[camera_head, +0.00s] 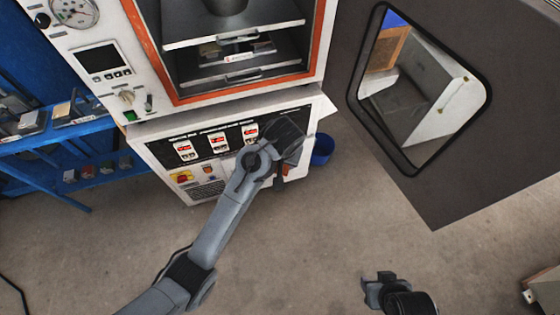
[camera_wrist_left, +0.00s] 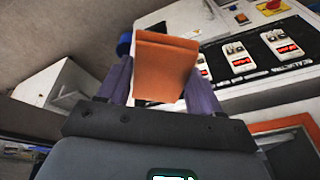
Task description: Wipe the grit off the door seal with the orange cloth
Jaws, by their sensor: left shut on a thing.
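The orange cloth (camera_wrist_left: 163,68) shows as a folded, block-like piece between the two fingers of my left gripper (camera_wrist_left: 160,88) in the left wrist view. The door seal appears to be the orange-red frame (camera_head: 245,91) around the oven opening. The cloth looks apart from it. I cannot make out grit. My right gripper (camera_head: 376,288) is low over the floor; its finger gap is unclear.
The open grey oven door (camera_head: 440,200) with a window stands to the right. The control panel (camera_head: 215,143) is below the opening. A blue bucket (camera_head: 322,149) stands by the oven's right side, and a blue shelf (camera_head: 75,135) at left. The floor in front is clear.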

